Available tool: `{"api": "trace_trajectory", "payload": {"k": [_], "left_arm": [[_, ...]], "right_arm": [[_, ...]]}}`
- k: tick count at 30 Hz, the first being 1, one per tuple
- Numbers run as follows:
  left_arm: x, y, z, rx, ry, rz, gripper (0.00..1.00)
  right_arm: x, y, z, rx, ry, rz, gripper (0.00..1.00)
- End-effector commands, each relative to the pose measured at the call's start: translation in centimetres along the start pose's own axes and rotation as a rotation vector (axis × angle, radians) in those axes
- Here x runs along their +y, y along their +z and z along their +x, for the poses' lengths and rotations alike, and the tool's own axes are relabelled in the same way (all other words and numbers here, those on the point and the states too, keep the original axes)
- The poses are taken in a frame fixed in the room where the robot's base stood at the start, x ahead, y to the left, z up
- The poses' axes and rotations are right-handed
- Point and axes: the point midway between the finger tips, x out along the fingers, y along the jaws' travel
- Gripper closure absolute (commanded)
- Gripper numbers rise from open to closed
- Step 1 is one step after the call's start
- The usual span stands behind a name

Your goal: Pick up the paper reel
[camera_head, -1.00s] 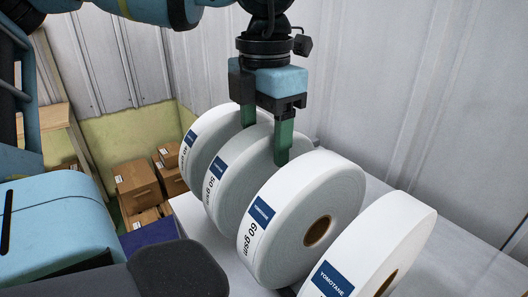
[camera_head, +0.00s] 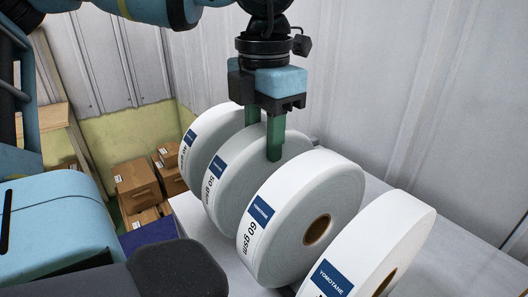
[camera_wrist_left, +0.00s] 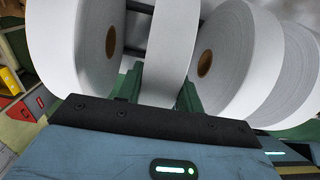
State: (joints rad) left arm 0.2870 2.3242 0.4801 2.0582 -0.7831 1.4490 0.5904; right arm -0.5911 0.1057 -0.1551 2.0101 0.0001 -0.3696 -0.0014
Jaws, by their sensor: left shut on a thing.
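Several white paper reels stand upright in a row on a grey table. My left gripper (camera_head: 264,138) comes down from above with its green fingers on either side of the second reel from the back, the 50 gsm reel (camera_head: 232,190). It is shut on that reel's upper rim. In the left wrist view the fingers (camera_wrist_left: 162,88) hold the 50 gsm reel (camera_wrist_left: 173,40) from both sides. The 60 gsm reel (camera_head: 290,230) stands in front of it and a further reel (camera_head: 198,140) stands behind. My right gripper is not in view.
A nearest reel (camera_head: 375,255) stands at the front right. The table (camera_head: 195,222) has a narrow bare strip to the left of the reels. A corrugated wall (camera_head: 400,90) rises close behind. Cardboard boxes (camera_head: 138,185) are stacked on the left.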

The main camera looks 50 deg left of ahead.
Motion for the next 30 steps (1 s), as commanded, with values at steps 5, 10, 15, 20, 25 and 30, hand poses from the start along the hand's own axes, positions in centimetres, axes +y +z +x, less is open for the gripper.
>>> {"api": "trace_trajectory", "payload": {"k": [5, 10, 15, 20, 25, 30], "left_arm": [[0.0, 0.0, -0.2, -0.005, 0.000, 0.000, 1.00], [0.0, 0.1, -1.1, -0.006, 0.001, -0.002, 1.00], [0.0, 0.1, -3.7, -0.009, 0.001, -0.002, 1.00], [0.0, 0.1, -6.4, -0.008, 0.001, -0.002, 1.00], [0.0, 0.1, -8.7, -0.007, 0.001, -0.001, 1.00], [0.0, 0.0, -9.9, -0.006, -0.001, -0.001, 1.00]], "right_arm": [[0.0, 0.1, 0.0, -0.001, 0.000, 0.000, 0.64], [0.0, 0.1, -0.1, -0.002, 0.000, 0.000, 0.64], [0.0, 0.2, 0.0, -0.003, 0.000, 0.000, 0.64], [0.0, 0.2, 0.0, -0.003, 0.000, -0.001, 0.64], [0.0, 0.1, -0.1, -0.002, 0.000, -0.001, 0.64], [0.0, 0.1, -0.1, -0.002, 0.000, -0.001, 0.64]]}}
